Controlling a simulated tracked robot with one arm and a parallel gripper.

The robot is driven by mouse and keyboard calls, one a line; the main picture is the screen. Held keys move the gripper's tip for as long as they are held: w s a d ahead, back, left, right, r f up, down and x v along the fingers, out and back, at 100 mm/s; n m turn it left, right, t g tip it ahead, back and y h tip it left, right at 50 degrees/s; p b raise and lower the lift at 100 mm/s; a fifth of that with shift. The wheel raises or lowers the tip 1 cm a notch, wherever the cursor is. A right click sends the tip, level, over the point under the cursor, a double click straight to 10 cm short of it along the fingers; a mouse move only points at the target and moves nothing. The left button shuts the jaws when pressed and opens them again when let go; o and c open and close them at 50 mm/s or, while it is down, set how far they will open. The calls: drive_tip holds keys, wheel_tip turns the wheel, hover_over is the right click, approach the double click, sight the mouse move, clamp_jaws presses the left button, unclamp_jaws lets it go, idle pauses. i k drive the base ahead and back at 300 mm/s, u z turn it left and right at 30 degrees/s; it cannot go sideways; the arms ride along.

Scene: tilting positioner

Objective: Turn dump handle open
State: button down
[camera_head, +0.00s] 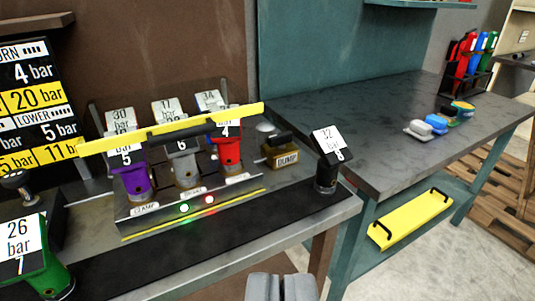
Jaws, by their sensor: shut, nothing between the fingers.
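The dump valve is a small brass block (280,157) labelled DUMP with a black handle (279,141) on top. It sits on the bench just right of the row of gauges. Whether the handle stands open or closed I cannot tell. My gripper (281,288) shows at the bottom centre edge, its two grey fingers together and empty. It is well short of the handle, with the bench front between them.
A yellow bar (172,128) spans the purple (136,184), grey (184,168) and red (229,150) gauged units. A black gauged post (326,175) stands right of the dump valve. A green unit (45,272) is at lower left. The right bench (370,140) is mostly clear.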

sight(279, 140)
drive_tip(key=z, duration=0.5)
drive_tip(key=i, duration=1.5)
drive_tip(key=u, duration=0.5)
drive_tip(key=i, duration=0.5)
drive_tip(key=u, duration=0.4)
